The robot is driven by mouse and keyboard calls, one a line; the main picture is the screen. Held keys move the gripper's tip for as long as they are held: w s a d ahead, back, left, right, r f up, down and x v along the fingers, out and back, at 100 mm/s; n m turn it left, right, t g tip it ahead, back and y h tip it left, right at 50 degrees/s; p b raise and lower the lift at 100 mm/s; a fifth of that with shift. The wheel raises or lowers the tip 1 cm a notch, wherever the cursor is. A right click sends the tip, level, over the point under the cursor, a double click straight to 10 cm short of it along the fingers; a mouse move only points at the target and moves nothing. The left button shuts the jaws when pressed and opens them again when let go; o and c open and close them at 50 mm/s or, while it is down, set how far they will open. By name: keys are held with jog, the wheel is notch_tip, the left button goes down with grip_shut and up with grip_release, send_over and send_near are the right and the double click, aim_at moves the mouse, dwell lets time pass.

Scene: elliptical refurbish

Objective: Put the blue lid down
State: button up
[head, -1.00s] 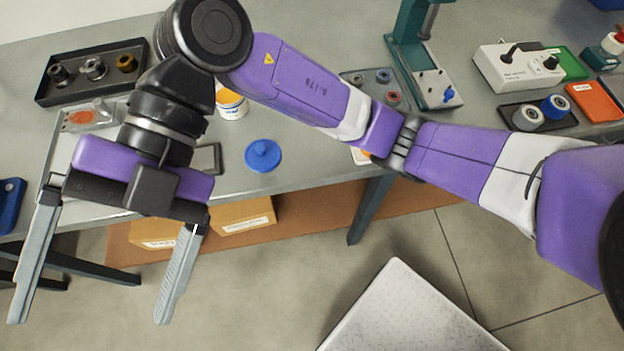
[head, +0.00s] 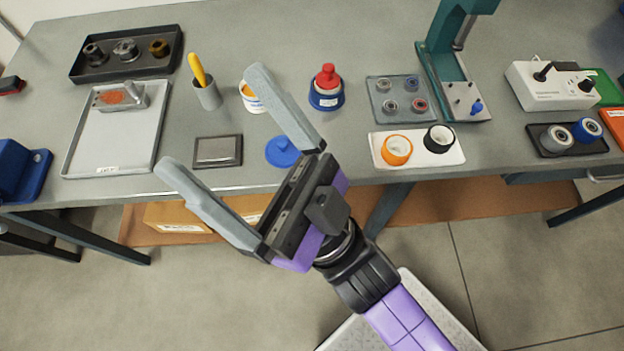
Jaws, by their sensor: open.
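The blue lid (head: 283,152) lies flat on the grey workbench (head: 330,165) near its front edge, knob up. My gripper (head: 212,120) is open and empty. In the picture its two grey fingers point up and to the left, and the right finger passes just beside the lid and covers a little of the view around it. I cannot tell how high the fingers are above the bench. Behind the lid stands a white and orange jar (head: 252,100), partly hidden by a finger.
Around the lid are a dark square plate (head: 218,152), a grey cup with a yellow-handled tool (head: 208,95) and a blue pot with a red top (head: 326,92). Bare bench lies between the lid and that tray.

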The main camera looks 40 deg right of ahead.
jog(key=s+d+f+g+h, duration=0.2)
jog(key=s+d+f+g, duration=0.2)
jog(key=f, duration=0.4)
jog(key=s+d+f+g+h, duration=0.3)
jog(key=s+f, duration=0.3)
jog(key=f, duration=0.2)
jog(key=s+d+f+m+g+h, duration=0.1)
jog(key=s+d+f+g, duration=0.3)
jog(key=f, duration=0.5)
jog(key=shift+s+d+g+h, duration=0.45)
jog(key=shift+g+h, duration=0.25)
jog(key=shift+h, duration=0.2)
